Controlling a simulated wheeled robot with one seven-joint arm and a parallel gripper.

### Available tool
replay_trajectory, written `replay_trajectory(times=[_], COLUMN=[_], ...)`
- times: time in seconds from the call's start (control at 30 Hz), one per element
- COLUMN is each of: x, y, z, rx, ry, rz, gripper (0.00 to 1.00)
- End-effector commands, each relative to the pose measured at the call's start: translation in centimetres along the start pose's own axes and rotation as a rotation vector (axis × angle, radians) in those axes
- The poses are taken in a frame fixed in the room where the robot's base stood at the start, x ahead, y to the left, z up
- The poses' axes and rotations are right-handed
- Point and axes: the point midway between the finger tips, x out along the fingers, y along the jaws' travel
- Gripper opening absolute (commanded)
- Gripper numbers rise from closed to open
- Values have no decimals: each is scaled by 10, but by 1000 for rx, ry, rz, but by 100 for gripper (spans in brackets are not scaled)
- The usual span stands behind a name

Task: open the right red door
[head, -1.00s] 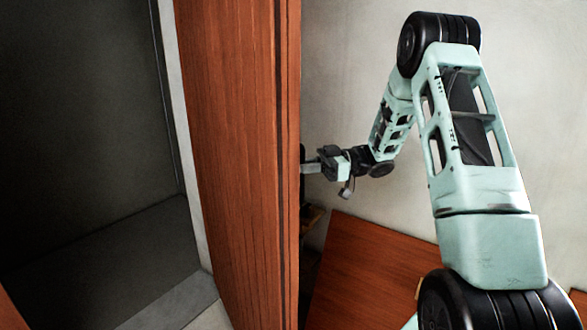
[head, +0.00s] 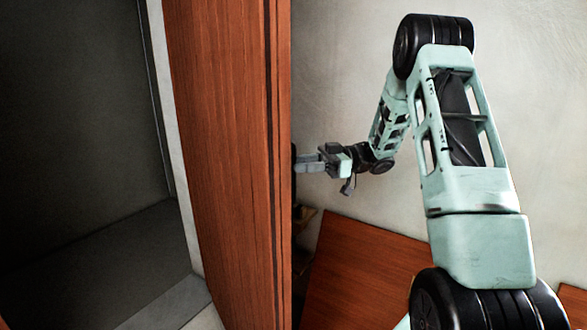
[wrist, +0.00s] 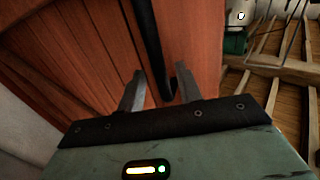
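The red-brown wooden door (head: 222,170) stands swung out, seen at a steep angle in the head view, with a dark opening (head: 80,120) to its left. My gripper (head: 306,163) is at the door's right side, beside a small dark part that looks like the handle (head: 294,158), mostly hidden by the door's edge. In the wrist view, a black bar handle (wrist: 150,40) runs down over red wood to between my gripper's fingers (wrist: 159,88). The fingers stand apart, with a gap around the bar's lower end. I cannot tell whether either finger touches it.
A pale wall (head: 340,80) lies behind my arm. A red-brown wooden panel (head: 365,270) leans or lies low at the right. In the wrist view, wooden frames (wrist: 265,85) and a green-and-white object (wrist: 238,25) show at the upper right.

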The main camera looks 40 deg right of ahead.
Motion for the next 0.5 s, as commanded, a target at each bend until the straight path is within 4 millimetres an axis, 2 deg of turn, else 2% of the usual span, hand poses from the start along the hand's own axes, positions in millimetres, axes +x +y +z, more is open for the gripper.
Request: replay_trajectory(times=[0.03, 0.3, 0.5], x=[-12, -76, -118], y=[1, 1, 1], z=[5, 5, 4], rx=[-3, -3, -1], ry=[-1, -1, -1], rz=[5, 5, 3], gripper=[35, 35, 35])
